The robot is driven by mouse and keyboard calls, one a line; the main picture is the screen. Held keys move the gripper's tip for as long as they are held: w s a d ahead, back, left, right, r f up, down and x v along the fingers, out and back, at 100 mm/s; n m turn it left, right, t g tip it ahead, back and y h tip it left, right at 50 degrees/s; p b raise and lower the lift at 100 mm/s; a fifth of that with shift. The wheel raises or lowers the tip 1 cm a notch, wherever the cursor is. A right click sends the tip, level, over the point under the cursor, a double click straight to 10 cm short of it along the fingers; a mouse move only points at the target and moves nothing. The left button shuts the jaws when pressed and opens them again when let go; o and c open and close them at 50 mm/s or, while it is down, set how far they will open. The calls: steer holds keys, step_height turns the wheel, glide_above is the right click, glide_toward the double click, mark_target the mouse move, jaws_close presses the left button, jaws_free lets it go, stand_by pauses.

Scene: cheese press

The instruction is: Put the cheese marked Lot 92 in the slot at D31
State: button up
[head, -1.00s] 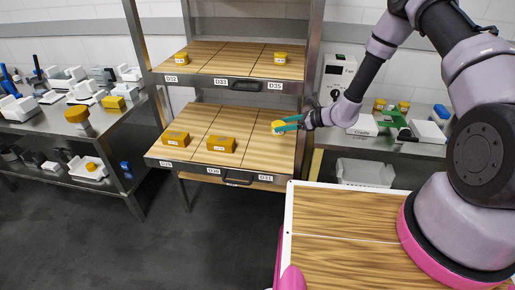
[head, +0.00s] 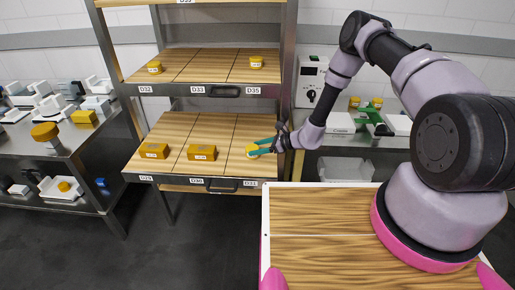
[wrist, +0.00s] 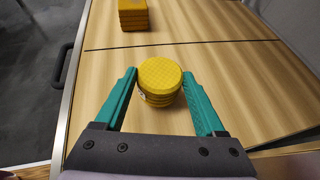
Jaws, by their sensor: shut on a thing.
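My gripper (head: 256,149) is shut on a round yellow cheese (wrist: 160,80), with one teal finger on each side of it. The cheese also shows in the head view (head: 251,151), over the right-hand slot of the lower shelf (head: 238,128). The D31 label (head: 250,184) is on that slot's front edge. The cheese is upright; I cannot tell whether it touches the boards. A pale label shows on its side, but I cannot read the lot number.
Rectangular yellow cheeses stand in slots D29 (head: 154,150) and D30 (head: 202,152), left of my gripper. The nearer one shows in the wrist view (wrist: 133,14), beyond a dark divider line. The upper shelf (head: 213,66) is overhead. A handle (head: 221,187) juts from the lower shelf's front.

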steer(key=o, duration=1.4)
steer(key=shift+f, duration=0.1)
steer(key=shift+o, duration=0.2)
steer(key=v, duration=1.2)
steer(key=s+d+r+n+g+h, duration=0.15)
steer(key=r+n, duration=0.35)
steer(key=r, duration=1.1)
steer(key=s+d+r+n+g+h, duration=0.15)
steer(key=r+n, duration=0.35)
steer(key=r, duration=1)
steer(key=s+d+r+n+t+h, duration=0.3)
steer(key=s+d+r, duration=0.3)
steer(key=s+r, duration=0.4)
steer(key=s+d+r+n+t+h, duration=0.3)
steer(key=s+d+r, duration=0.4)
steer(key=s+r, duration=0.4)
steer(key=shift+s+r+n+t+h, duration=0.3)
steer(key=shift+s+n+h, duration=0.2)
steer(key=shift+s+h, duration=0.3)
